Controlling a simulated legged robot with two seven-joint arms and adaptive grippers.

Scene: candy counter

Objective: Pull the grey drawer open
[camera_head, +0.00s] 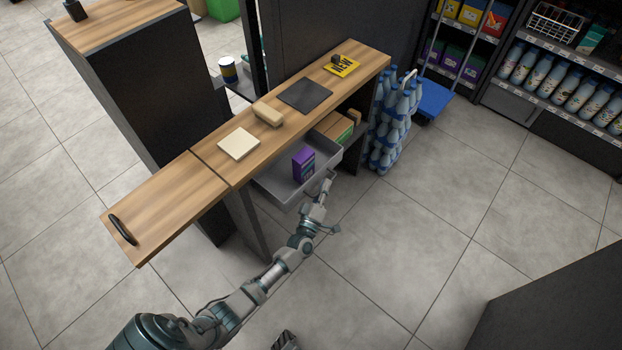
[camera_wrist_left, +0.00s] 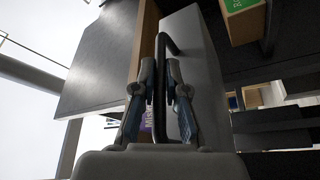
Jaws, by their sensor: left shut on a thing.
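The grey drawer (camera_head: 279,182) stands out from under the wooden counter, with its inside in view. A purple box (camera_head: 303,163) stands upright in it. My left gripper (camera_head: 327,183) is at the drawer's front. In the left wrist view my left gripper (camera_wrist_left: 160,78) has its two fingers on either side of the dark bar handle (camera_wrist_left: 161,110), shut on it. The grey drawer front (camera_wrist_left: 198,70) lies just beyond the handle. A small part that may be my right gripper (camera_head: 285,341) shows at the bottom edge; its fingers cannot be made out.
The wooden counter (camera_head: 185,190) carries a dark mat (camera_head: 305,95), a pale square (camera_head: 239,144), a tan block (camera_head: 268,113) and a yellow sign (camera_head: 342,66). A stack of bottles (camera_head: 388,125) stands at the counter's far end. The tiled floor (camera_head: 430,220) to the right is clear.

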